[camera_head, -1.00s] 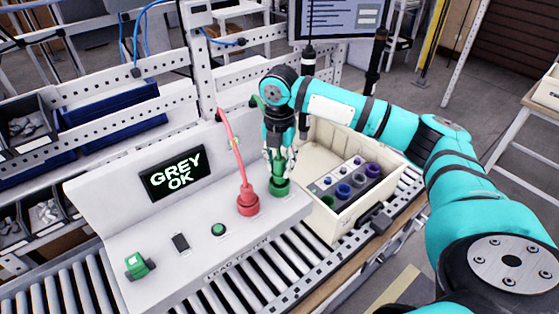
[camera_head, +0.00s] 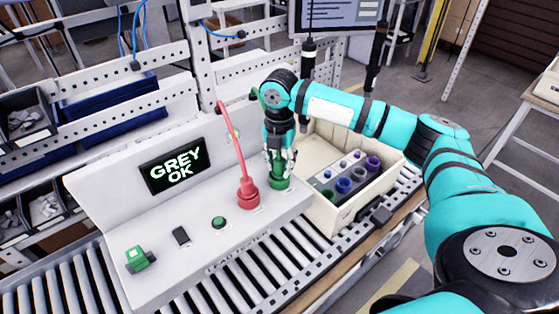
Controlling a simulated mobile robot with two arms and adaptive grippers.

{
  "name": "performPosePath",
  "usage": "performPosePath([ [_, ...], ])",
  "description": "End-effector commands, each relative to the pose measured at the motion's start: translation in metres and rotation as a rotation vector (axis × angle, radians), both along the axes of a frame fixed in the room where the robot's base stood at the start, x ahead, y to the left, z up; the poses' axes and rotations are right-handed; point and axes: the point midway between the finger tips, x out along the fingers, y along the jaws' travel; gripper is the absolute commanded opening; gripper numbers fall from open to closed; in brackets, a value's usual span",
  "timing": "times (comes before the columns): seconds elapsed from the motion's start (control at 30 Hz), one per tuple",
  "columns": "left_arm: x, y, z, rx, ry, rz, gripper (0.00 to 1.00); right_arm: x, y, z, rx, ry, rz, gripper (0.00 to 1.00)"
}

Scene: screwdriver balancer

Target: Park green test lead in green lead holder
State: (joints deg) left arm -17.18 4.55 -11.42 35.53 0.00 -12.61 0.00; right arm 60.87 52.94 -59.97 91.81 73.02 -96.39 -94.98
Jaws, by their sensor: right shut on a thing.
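The green lead holder (camera_head: 279,184) is a green round cup on the right part of the white test bench (camera_head: 185,245). My right gripper (camera_head: 279,174) points down directly over it and is shut on the green test lead (camera_head: 279,169). Most of the lead is hidden by the fingers. Its lower end meets the holder, but I cannot tell how deep it sits. A bit of green cable (camera_head: 254,94) shows behind the wrist. The red test lead (camera_head: 237,158) stands upright in the red holder (camera_head: 248,196) just left. My left gripper is out of view.
A cream crate (camera_head: 368,199) with several coloured round parts stands close to the right of the gripper. The bench display (camera_head: 172,166) reads "GREY OK". A green button (camera_head: 218,222) and a green block (camera_head: 140,258) are at the front left. Rollers (camera_head: 240,280) run in front.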

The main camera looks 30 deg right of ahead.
Motion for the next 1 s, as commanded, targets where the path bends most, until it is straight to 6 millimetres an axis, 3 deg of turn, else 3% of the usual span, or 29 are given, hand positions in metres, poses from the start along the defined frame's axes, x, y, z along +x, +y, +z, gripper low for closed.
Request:
performPosePath([
  [0.4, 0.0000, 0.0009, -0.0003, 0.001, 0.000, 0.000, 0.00, 0.0001, -0.0001, -0.0048, -0.001, -0.001, 0.000, 0.00],
  [0.43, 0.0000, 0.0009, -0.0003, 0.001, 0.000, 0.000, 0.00, 0.0001, -0.0001, -0.0047, -0.001, -0.001, 0.000, 0.31],
  [0.63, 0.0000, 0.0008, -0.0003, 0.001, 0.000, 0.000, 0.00, 0.0001, -0.0001, -0.0047, -0.001, -0.001, 0.000, 0.57],
  [1.0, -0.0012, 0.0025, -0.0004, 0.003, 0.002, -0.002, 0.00, 0.0007, 0.0001, 0.0025, 0.000, -0.002, 0.000, 0.57],
])
